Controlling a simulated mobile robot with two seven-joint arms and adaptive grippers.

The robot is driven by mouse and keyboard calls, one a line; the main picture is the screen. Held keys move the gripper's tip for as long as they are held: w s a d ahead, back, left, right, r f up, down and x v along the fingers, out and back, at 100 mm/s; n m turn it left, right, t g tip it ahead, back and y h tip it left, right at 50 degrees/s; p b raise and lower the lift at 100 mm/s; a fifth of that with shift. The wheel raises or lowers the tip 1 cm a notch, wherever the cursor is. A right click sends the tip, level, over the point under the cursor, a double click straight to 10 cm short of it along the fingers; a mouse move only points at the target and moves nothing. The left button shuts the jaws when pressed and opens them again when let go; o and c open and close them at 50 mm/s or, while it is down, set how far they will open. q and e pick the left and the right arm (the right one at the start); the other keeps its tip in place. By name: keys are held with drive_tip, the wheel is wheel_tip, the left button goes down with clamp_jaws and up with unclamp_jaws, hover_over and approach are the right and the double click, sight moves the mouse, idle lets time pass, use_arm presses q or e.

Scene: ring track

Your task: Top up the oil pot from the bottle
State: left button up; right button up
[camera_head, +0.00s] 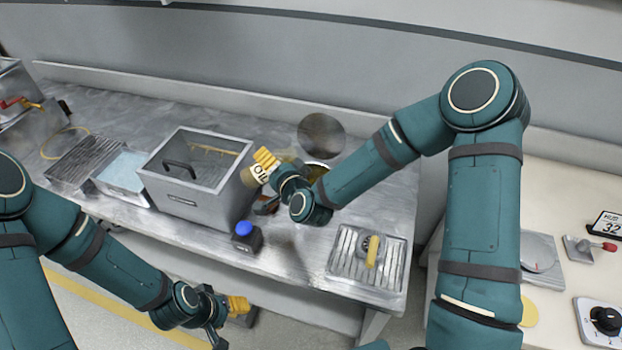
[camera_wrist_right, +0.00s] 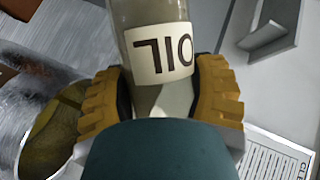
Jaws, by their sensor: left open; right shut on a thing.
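The bottle with a white OIL label (camera_head: 261,174) is in my right gripper (camera_head: 267,163), above the steel counter. In the right wrist view the clear bottle (camera_wrist_right: 157,52) stands between the two yellow pads of my right gripper (camera_wrist_right: 160,95), which is shut on it. Its label looks upside down there. The oil pot (camera_head: 318,170) is just right of this gripper, partly hidden by my wrist; its yellow-brown oil (camera_wrist_right: 52,140) shows at the left of the wrist view. I cannot tell whether oil flows. My left gripper (camera_head: 226,318) is open and empty in front of the counter.
A grey deep box (camera_head: 185,196) with a black handle stands left of the bottle. A blue-topped button (camera_head: 245,233) is near the counter's front edge. A ribbed tray (camera_head: 345,262) with a yellow-handled tool lies at right. A round grey disc (camera_head: 321,135) is behind the pot.

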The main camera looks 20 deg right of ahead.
drive_tip(key=shift+a+r+m+t+y, duration=0.15)
drive_tip(key=shift+r+m+t+y, duration=0.25)
drive_tip(key=shift+r+m, duration=0.5)
idle(1.8)
drive_tip(key=shift+d+f+m+b, duration=0.35)
drive_tip(key=shift+f+m+b, duration=0.05)
drive_tip(key=shift+f+b, duration=0.2)
idle(0.7)
